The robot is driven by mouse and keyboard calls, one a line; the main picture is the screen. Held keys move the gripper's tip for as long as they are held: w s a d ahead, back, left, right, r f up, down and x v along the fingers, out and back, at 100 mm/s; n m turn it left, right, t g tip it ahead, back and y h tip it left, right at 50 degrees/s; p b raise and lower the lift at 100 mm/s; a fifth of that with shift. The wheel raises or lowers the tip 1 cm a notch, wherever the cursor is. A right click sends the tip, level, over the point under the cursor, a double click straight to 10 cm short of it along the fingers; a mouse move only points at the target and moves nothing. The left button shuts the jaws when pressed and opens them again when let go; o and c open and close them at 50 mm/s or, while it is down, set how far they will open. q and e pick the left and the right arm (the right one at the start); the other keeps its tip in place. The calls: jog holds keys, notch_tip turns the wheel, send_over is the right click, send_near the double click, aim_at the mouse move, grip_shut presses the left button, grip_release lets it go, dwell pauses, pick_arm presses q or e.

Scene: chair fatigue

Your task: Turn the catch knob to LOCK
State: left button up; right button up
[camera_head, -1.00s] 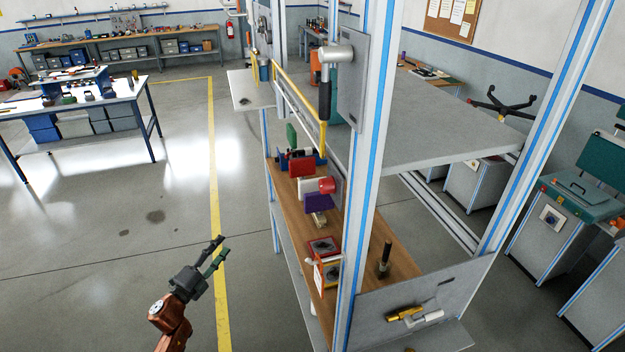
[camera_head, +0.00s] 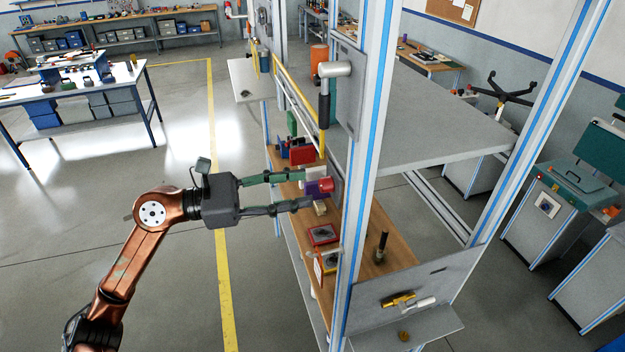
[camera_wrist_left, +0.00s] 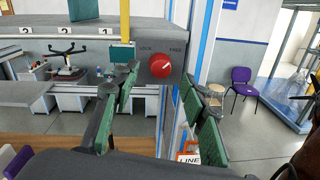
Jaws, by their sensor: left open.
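The catch knob (camera_wrist_left: 160,66) is a round red knob on a grey plate (camera_wrist_left: 150,40) in the left wrist view. The plate reads LOCK at upper left and what looks like FREE at upper right. A pale mark on the knob seems to lean to the upper right. The knob also shows red in the head view (camera_head: 326,186). My left gripper (camera_head: 306,189) is open, its green-padded fingers pointing at the knob. In the left wrist view the fingertips (camera_wrist_left: 160,74) stand on either side of the knob, apart from it. My right gripper is not in view.
A frame post (camera_head: 366,180) with blue stripes stands right of the knob. A yellow rail (camera_head: 300,100) and a black-handled lever (camera_head: 325,90) are above. A wooden shelf (camera_head: 385,240) holds several small items below.

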aim_at(320, 185)
pick_arm(q)
jog(key=x, duration=0.2)
jog(key=shift+d+r+p, duration=0.15)
jog(key=shift+d+p, duration=0.2)
jog(key=shift+p, duration=0.05)
jog(key=shift+w+d, duration=0.15)
jog(key=shift+d, duration=0.35)
jog(key=shift+c, duration=0.5)
grip_shut()
